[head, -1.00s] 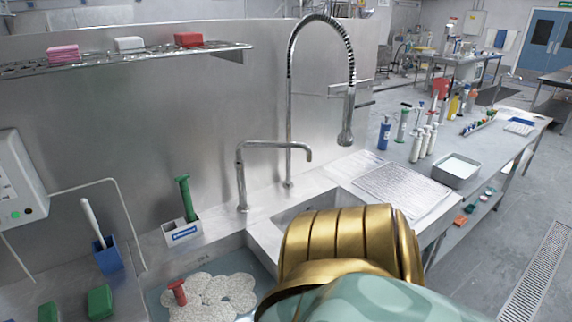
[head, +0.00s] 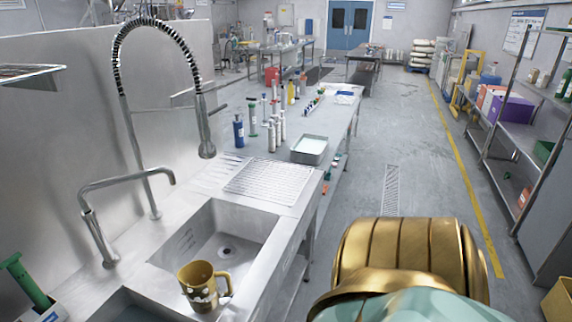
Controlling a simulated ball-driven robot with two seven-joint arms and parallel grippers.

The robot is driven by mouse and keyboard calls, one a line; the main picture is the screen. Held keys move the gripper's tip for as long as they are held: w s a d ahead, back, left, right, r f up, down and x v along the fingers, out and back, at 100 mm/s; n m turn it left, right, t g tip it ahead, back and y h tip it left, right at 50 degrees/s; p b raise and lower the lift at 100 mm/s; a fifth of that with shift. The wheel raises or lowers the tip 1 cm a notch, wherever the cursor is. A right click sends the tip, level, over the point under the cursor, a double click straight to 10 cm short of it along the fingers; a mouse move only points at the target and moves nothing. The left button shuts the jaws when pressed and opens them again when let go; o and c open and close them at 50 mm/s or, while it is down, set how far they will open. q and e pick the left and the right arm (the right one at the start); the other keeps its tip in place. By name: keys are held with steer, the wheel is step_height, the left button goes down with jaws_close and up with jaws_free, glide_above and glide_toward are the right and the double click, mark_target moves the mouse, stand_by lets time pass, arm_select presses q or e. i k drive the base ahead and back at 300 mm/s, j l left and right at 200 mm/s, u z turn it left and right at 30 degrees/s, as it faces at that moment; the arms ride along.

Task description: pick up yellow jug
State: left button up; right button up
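A yellow jug (head: 199,290) with pale markings and a handle on its right side stands upright at the near edge of the sink, at the bottom left of the head view. Its open top faces up. A gold and pale green arm part of mine fills the bottom right, well to the right of the jug. No gripper fingers show in the head view.
The steel sink basin (head: 228,240) lies behind the jug, with a bent tap (head: 130,182) and a tall spring hose tap (head: 205,130) on its left. A grey tray (head: 309,150) and several bottles stand farther back. The floor (head: 400,130) at right is open.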

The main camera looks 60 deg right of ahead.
mark_target(198, 280)
steer(key=z, duration=1.35)
steer(key=i+l+u, duration=0.1)
steer(key=l, duration=0.25)
steer(key=i+l+u, duration=0.1)
steer(key=i+l, duration=0.15)
steer(key=i+l+u, duration=0.1)
steer(key=l, duration=0.35)
steer(key=i+l+u, duration=0.1)
steer(key=i+l, duration=0.15)
steer(key=l, duration=0.15)
steer(key=i+l+u, duration=0.1)
steer(key=l, duration=0.25)
